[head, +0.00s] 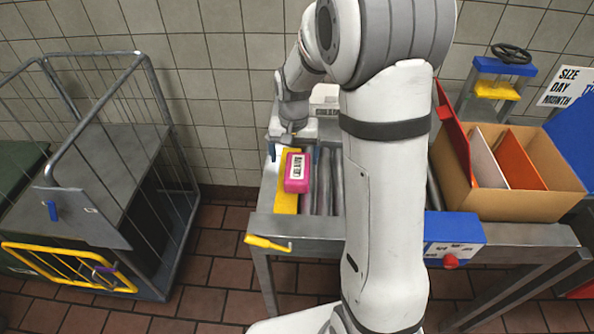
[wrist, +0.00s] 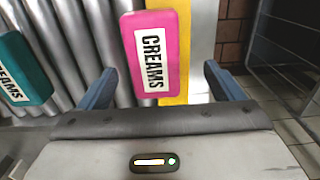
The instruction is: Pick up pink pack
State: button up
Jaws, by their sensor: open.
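The pink pack (head: 297,172) has a white label and lies on the left end of the roller table, partly over a yellow strip. In the wrist view the pink pack (wrist: 156,54) shows its label reading CREAMS, and it lies ahead of the jaws. My gripper (wrist: 160,88) is open and empty, with one blue finger on each side of the pack's near end. In the head view my gripper is mostly hidden behind my arm's wrist.
A teal pack (wrist: 23,72) marked CREAMS lies on the rollers at left in the wrist view. A cardboard box (head: 515,203) with folders stands at right. A blue control box (head: 453,236) is on the front edge. A wire cage cart (head: 160,215) stands at left.

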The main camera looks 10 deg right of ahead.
aim_at(297, 167)
jog(key=f, duration=0.4)
jog(key=d+f+p, duration=0.1)
jog(key=f, duration=0.1)
jog(key=shift+w+f, duration=0.1)
jog(key=shift+f, duration=0.05)
jog(key=c, duration=1.1)
